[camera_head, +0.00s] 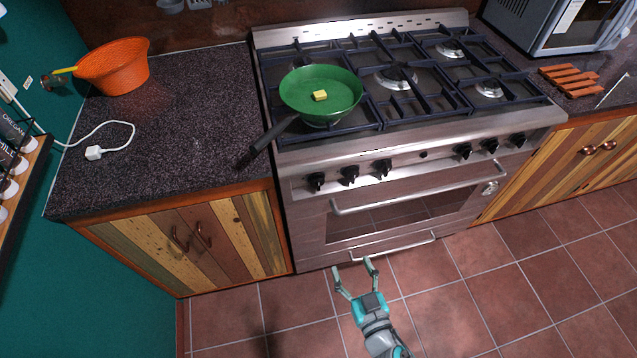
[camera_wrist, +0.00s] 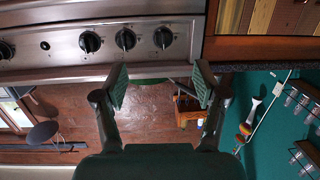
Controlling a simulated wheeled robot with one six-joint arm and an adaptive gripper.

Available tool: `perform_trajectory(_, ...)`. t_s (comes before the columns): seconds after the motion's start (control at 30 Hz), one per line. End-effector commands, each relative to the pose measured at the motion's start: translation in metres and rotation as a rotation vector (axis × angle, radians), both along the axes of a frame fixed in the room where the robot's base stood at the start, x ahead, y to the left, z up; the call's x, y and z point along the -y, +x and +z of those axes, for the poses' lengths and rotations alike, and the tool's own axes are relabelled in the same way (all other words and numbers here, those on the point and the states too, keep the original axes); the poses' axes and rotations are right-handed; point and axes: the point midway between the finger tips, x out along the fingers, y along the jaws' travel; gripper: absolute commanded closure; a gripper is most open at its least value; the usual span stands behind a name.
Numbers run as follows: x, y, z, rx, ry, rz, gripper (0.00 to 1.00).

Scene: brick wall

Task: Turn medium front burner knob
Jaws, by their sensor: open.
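A row of black knobs runs along the steel stove's front panel; the left group holds a left knob (camera_head: 316,181), a middle knob (camera_head: 349,174) and a right knob (camera_head: 382,168). No readable label shows which knob serves the medium front burner. In the wrist view, which looks upside down, these are the left knob (camera_wrist: 163,37), middle knob (camera_wrist: 125,39) and right knob (camera_wrist: 90,42). My gripper (camera_head: 354,267) is open and empty in front of the stove, apart from the knobs. Both fingers (camera_wrist: 160,86) show in the wrist view.
The oven handle (camera_head: 405,191) and a lower drawer handle (camera_head: 392,247) stick out below the knobs. A green pan (camera_head: 340,84) with a yellow piece (camera_head: 320,95) sits on the front left of the stove, its handle overhanging the counter (camera_head: 190,150). The tiled floor in front is clear.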

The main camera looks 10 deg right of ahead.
Motion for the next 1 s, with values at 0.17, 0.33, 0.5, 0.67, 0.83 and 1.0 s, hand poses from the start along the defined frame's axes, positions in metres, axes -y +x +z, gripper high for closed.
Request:
perform_trajectory(0.17,-0.011,0.07,0.01,0.069,0.004,-0.025,0.29)
perform_trajectory(0.33,-0.018,0.114,0.024,0.121,0.011,-0.049,0.29)
perform_trajectory(0.5,-0.022,0.133,0.031,0.145,0.017,-0.059,0.29)
perform_trajectory(0.67,-0.022,0.144,0.033,0.149,0.019,-0.062,0.29)
perform_trajectory(0.83,-0.021,0.168,0.033,0.15,0.019,-0.062,0.29)
perform_trajectory(1.0,-0.022,0.198,0.033,0.15,0.018,-0.061,0.29)
